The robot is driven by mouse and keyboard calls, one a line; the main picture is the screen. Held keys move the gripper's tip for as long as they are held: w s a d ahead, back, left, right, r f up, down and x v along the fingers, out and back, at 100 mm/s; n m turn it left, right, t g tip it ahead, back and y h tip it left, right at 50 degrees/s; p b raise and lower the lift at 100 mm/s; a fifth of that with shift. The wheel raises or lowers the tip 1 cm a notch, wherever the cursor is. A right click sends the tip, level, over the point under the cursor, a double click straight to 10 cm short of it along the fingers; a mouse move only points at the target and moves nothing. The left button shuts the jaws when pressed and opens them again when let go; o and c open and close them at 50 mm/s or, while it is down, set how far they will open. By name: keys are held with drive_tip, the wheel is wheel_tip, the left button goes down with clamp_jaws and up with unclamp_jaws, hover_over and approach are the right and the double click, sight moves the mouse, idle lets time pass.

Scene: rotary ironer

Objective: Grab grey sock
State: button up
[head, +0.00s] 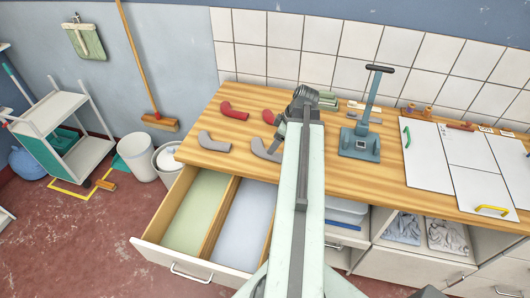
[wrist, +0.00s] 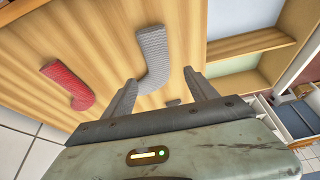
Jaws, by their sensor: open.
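Two grey socks lie flat on the wooden worktop in the head view. One grey sock (head: 213,142) is at the left. The other grey sock (head: 265,150) is beside my arm, its right end close to or behind my gripper. In the wrist view, a ribbed grey sock (wrist: 152,55) with a bent end lies ahead of my gripper (wrist: 160,77), its near end between the spread fingers. My gripper is open and holds nothing. A small grey piece (wrist: 173,102) shows between the fingers, too hidden to identify. Whether the fingers touch the sock cannot be told.
Red socks (head: 233,111) lie behind the grey ones; one red sock (wrist: 68,85) is left of the fingers. An open drawer (head: 160,212) with green and blue compartments juts out below the worktop. A blue hand tool (head: 360,143) stands to the right. Tiled wall (head: 270,30) is behind.

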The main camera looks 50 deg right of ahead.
drive_tip(key=b+x, duration=0.5)
drive_tip(key=x, duration=0.2)
drive_tip(key=shift+s+d+f+b, duration=0.15)
drive_tip(key=shift+f+b, duration=0.05)
drive_tip(key=shift+b, duration=0.2)
drive_tip(key=shift+r, duration=0.2)
drive_tip(key=c, duration=1.4)
